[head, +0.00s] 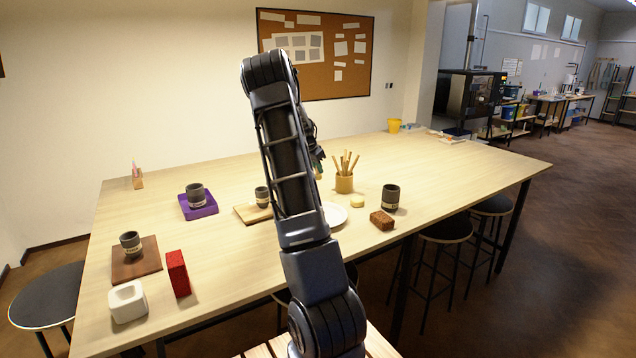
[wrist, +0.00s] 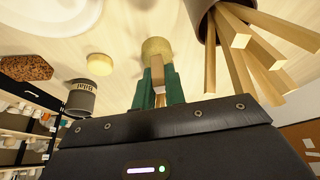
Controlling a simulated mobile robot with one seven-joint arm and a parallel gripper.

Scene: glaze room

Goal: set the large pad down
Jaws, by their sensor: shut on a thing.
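In the wrist view my gripper (wrist: 158,88) has green fingers shut on the large pad (wrist: 157,48). The pad shows a round, yellowish-tan end beyond the fingertips and a paler handle-like part between them. It is over the pale wooden table (head: 420,170); I cannot tell whether it touches the top. In the head view my gripper (head: 318,160) is mostly hidden behind my arm, left of a holder of wooden sticks (head: 344,183), and the pad cannot be made out clearly.
Close by are a white plate (head: 336,214), a round yellow sponge (head: 357,200), a dark cup (head: 391,196) and a brown speckled block (head: 382,220). To the left are cups on a purple tray (head: 207,211) and wooden boards.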

